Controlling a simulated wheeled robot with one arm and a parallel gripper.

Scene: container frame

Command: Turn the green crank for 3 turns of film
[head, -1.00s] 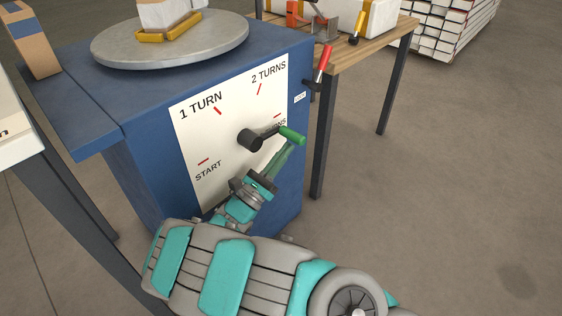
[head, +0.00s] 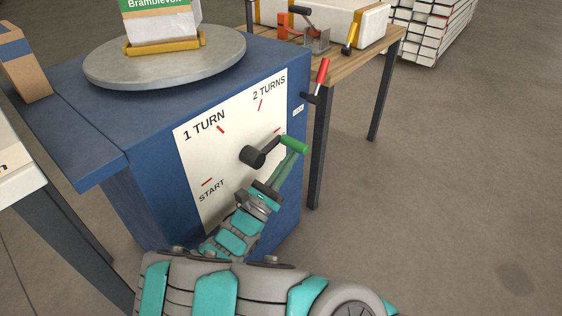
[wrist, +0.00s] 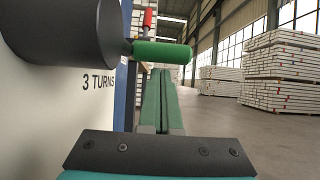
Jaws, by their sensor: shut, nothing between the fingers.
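The green crank handle (head: 294,145) sits on a black arm from a dark hub (head: 253,157) on the white dial plate (head: 215,165). The arm points right and slightly up, beside the red 3 TURNS mark (head: 278,131). The handle also shows in the wrist view (wrist: 160,52), above the fingers. My gripper (head: 300,152) is shut and empty, its green fingertips at the underside of the handle. Contact is hard to tell. The fingers also show in the wrist view (wrist: 160,78). A white and green package (head: 160,25) stands in a yellow holder (head: 165,46) on the round turntable (head: 165,65).
A second crank with a red handle (head: 323,70) sticks out beyond the blue cabinet (head: 100,115). A wooden table (head: 370,50) with tools stands behind right. A cardboard box (head: 25,70) is at the left. The floor at right is clear.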

